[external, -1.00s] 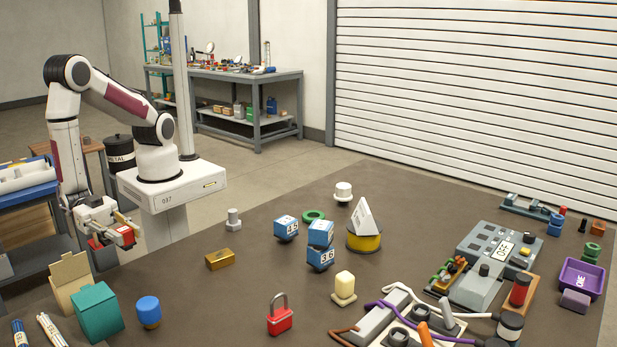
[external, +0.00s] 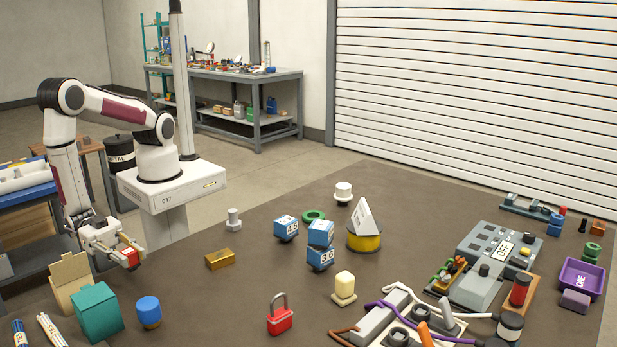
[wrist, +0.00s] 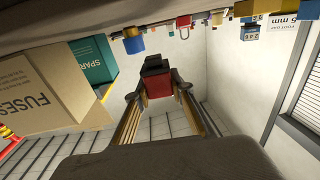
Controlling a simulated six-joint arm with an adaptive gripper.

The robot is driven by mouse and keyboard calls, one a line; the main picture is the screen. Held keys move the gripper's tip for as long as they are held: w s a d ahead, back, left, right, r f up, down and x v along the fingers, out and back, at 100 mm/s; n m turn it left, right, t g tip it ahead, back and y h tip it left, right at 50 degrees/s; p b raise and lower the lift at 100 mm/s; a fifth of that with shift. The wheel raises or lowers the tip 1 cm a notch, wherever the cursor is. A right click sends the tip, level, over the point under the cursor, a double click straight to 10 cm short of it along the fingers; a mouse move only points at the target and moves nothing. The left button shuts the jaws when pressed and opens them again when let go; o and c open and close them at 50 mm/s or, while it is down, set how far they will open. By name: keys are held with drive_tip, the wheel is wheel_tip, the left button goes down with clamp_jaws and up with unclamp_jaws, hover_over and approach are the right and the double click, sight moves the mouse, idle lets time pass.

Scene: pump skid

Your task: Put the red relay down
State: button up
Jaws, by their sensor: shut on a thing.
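The red relay (external: 131,257) is between the fingertips of my gripper (external: 128,262) at the left end of the table in the external view. In the wrist view the relay (wrist: 158,85) shows a red body and a dark end, with a finger on each side. My gripper (wrist: 158,92) is shut on it. The relay is held close to the table's left edge; whether it touches the table top cannot be told.
An open tan fuses box (external: 72,283) and a teal spares box (external: 99,311) stand just in front of my gripper. A blue knob-like part (external: 148,311) and a brass block (external: 219,259) lie to the right. Brown table top (external: 185,290) is bare between them.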

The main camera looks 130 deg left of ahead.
sight(131, 269)
idle(0.3)
drive_tip(key=shift+f, duration=1.85)
drive_tip(key=shift+f, duration=0.2)
drive_tip(key=o, duration=1.1)
drive_tip(key=shift+s, duration=0.1)
drive_tip(key=shift+s+d, duration=0.15)
drive_tip(key=shift+s, duration=0.95)
drive_tip(key=s, duration=0.2)
drive_tip(key=shift+s, duration=0.4)
drive_tip(key=shift+s+r, duration=0.1)
drive_tip(key=shift+s, duration=1.2)
